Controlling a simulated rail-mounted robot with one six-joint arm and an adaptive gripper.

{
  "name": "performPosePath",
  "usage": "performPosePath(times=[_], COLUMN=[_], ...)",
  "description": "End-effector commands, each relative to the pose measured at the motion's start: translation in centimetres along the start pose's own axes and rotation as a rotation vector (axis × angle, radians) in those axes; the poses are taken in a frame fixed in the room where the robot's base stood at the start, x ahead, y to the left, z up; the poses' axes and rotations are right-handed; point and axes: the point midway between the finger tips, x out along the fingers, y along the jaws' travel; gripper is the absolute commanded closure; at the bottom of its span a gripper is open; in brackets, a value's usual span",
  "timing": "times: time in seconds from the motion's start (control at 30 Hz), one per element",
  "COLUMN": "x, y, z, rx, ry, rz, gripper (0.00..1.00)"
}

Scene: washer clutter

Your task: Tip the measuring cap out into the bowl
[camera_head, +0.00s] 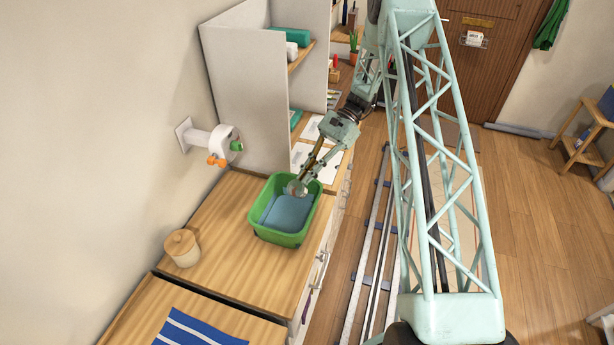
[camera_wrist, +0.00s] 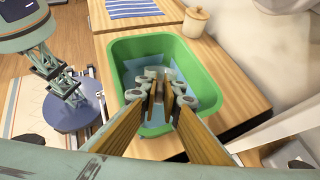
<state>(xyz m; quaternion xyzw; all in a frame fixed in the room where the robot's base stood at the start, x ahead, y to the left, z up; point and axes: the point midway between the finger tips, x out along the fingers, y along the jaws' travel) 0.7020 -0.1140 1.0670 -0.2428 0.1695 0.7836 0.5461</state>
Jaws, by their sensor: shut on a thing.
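The bowl is a green rectangular basin (camera_head: 283,237) on the wooden counter, with a flat blue thing (camera_head: 287,213) inside; the basin also shows in the wrist view (camera_wrist: 196,54). My gripper (camera_wrist: 158,90) points down over the basin, its fingertips within the outline of the rim. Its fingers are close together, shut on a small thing. A small pale rounded shape shows at the fingertips in the head view, probably the measuring cap; the fingers mostly hide it. I cannot tell its tilt or contents.
A lidded beige jar (camera_head: 182,248) stands on the counter left of the basin. A striped blue cloth (camera_head: 198,329) lies nearer. A white wall fitting with orange and green knobs (camera_head: 213,140) juts out behind. A grey partition (camera_head: 246,85) rises beyond the basin.

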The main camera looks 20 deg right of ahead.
Motion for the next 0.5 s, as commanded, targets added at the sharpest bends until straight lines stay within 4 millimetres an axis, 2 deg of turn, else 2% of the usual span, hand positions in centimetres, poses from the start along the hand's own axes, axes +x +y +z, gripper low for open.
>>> performPosePath(times=[0.5], x=[0.4], y=[0.0], z=[1.2], rx=[0.0], ry=[0.093], rz=[0.0], gripper=[1.0])
